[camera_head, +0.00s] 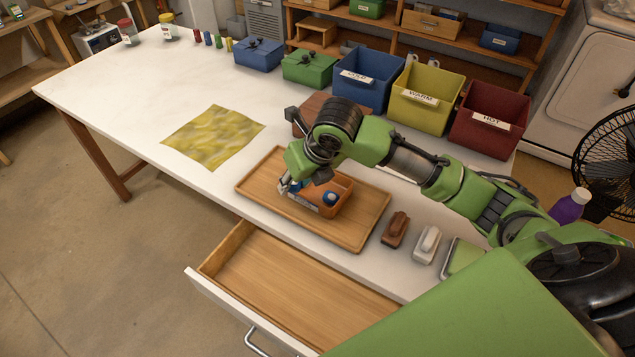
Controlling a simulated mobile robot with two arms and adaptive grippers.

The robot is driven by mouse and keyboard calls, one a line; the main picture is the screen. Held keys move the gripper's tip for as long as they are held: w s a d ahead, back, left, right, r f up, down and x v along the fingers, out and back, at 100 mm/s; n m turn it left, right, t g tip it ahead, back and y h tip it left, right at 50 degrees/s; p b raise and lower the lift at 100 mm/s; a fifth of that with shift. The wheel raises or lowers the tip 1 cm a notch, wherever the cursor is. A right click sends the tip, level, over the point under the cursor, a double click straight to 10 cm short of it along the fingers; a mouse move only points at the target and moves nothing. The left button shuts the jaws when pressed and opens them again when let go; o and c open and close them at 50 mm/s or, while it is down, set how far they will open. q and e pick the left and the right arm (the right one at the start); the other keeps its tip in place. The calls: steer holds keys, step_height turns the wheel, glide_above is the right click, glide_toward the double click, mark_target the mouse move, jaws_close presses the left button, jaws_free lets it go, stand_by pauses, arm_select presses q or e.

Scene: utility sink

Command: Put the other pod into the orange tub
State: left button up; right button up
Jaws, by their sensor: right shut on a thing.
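The small orange tub (344,188) stands on a wooden tray (368,215) near the table's front edge. A blue and white pod (330,198) lies inside the tub at its right. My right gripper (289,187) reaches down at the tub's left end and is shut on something. A bit of blue (297,185) shows beside its fingers, which looks like another pod, but the gripper and wrist partly cover it. I cannot tell whether this pod touches the tub's floor. My left gripper is out of view.
An open, empty drawer (290,283) juts out below the table front. A brown brush (396,229) and a white one (427,240) lie right of the tray. Blue, yellow and red labelled bins (425,97) stand behind. A yellow cloth (213,137) lies left, with clear tabletop around it.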

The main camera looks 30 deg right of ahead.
steer(key=d, duration=0.1)
steer(key=w+d+f+p, duration=0.1)
steer(key=w+d, duration=0.1)
steer(key=d, duration=0.1)
steer(key=shift+w+f, duration=0.1)
steer(key=shift+f, duration=0.25)
steer(key=p, duration=0.2)
glide_above(315, 190)
steer(key=s, duration=0.2)
steer(key=f, duration=0.5)
steer(key=shift+a+f, duration=0.15)
steer(key=shift+a, duration=0.1)
steer(key=shift+w+d+f, duration=0.1)
steer(key=shift+d+f, duration=0.2)
steer(key=shift+f, duration=0.15)
step_height(315, 190, down, 3)
steer(key=shift+d+f+p, duration=0.1)
steer(key=shift+d+p, duration=0.05)
steer(key=shift+p, duration=0.25)
steer(key=shift+w+f, duration=0.1)
steer(key=shift+f, duration=0.05)
steer(key=shift+f, duration=0.2)
steer(key=o, duration=0.9)
